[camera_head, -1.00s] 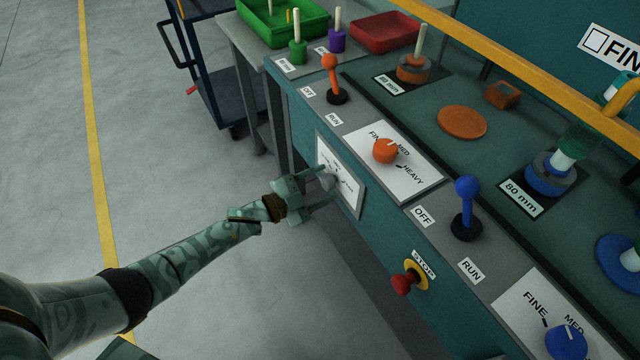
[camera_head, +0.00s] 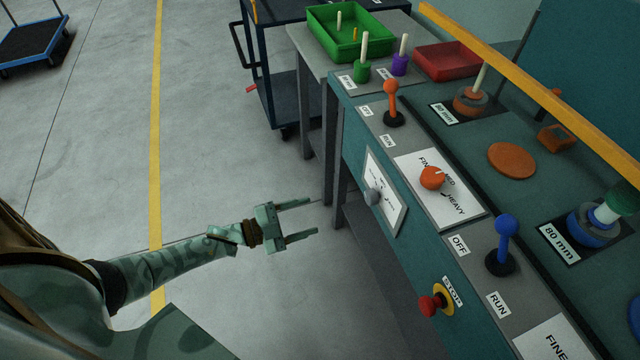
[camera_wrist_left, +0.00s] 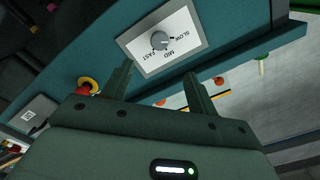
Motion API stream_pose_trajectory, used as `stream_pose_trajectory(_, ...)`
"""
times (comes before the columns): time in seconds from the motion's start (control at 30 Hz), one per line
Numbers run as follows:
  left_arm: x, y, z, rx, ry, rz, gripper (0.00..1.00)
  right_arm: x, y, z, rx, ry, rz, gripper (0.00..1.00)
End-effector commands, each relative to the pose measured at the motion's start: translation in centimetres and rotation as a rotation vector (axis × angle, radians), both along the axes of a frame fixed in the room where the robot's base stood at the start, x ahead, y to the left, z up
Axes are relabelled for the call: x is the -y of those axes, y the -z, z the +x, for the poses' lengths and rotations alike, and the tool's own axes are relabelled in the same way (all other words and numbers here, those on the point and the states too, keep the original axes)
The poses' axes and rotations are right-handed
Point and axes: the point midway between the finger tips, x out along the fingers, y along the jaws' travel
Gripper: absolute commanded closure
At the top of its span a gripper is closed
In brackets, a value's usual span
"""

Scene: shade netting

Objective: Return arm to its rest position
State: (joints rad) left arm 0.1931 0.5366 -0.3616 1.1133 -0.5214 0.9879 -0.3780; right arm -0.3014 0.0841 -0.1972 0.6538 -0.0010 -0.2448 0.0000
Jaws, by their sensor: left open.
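My left gripper (camera_head: 302,220) is open and empty in the head view, held in the air over the floor to the left of the machine bench. Its two fingers point right toward the bench front and touch nothing. A grey speed knob (camera_head: 373,196) on a white plate stands on the bench front, apart from the fingertips. In the left wrist view the same knob (camera_wrist_left: 160,40) shows beyond the open fingers (camera_wrist_left: 160,90), on a plate marked SLOW, MID and FAST. My right gripper is in neither view.
A red STOP button (camera_head: 432,304) juts from the bench front (camera_head: 400,262). An orange lever (camera_head: 391,98), an orange dial (camera_head: 432,178) and a blue lever (camera_head: 504,238) stand on top. A dark cart (camera_head: 287,80) stands at the back.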

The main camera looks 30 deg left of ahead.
Motion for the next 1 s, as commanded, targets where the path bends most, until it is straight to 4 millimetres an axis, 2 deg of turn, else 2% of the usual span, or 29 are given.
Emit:
stream_pose_trajectory(0.6,-0.3,0.0,-0.3,-0.002,-0.001,-0.002,0.41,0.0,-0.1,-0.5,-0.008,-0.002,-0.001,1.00)
stream_pose_trajectory(0.7,-0.7,0.9,-0.1,-0.042,-0.025,0.018,0.41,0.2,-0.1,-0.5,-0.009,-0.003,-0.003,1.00)
stream_pose_trajectory(0.77,-1.8,2.5,0.2,-0.107,-0.081,0.055,0.41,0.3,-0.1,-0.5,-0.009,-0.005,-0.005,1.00)
stream_pose_trajectory(0.83,-4.4,6.0,0.1,-0.238,-0.206,0.108,0.41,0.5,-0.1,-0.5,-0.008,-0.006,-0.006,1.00)
stream_pose_trajectory(0.87,-5.4,8.1,-0.7,-0.312,-0.269,0.123,0.41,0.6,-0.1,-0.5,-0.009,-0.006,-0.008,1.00)
stream_pose_trajectory(0.9,-6.5,11.1,-2.3,-0.417,-0.348,0.143,0.41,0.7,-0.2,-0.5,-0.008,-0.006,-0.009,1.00)
stream_pose_trajectory(0.97,-7.7,15.3,-5.8,-0.574,-0.457,0.164,0.41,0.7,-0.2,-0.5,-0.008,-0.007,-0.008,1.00)
stream_pose_trajectory(1.0,-8.2,17.9,-8.5,-0.674,-0.518,0.176,0.41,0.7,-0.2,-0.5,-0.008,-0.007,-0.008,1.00)
